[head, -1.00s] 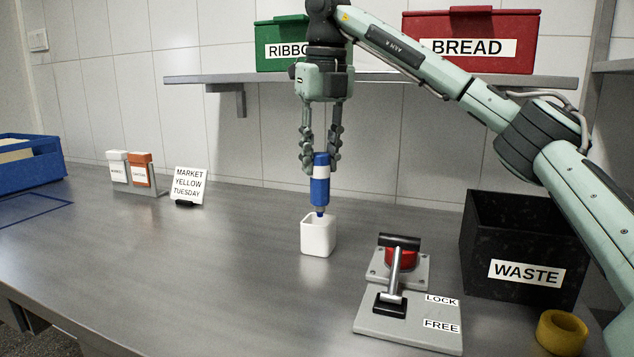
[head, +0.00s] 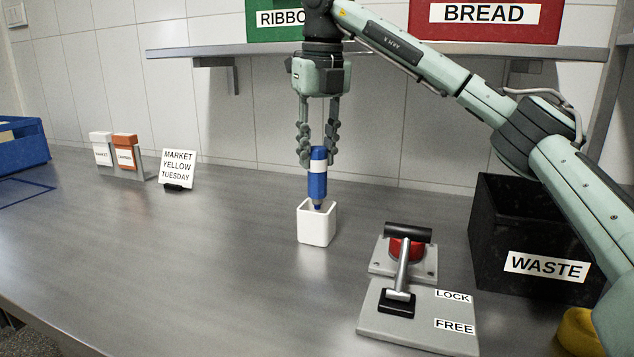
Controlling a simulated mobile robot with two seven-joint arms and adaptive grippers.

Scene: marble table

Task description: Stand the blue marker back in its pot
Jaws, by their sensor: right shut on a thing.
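The blue marker (head: 317,187) has a white band and hangs upright, tip down, in my right gripper (head: 317,157). The gripper is shut on the marker's upper part. The white square pot (head: 316,226) stands on the table directly below. The marker's tip is at the pot's opening and looks just inside the rim; how deep it sits is hard to tell. My left gripper is not in view.
A lever device (head: 402,265) with LOCK and FREE labels stands right of the pot, before a black WASTE bin (head: 525,245). A MARKET YELLOW TUESDAY card (head: 178,168) stands left. A shelf (head: 400,50) runs behind.

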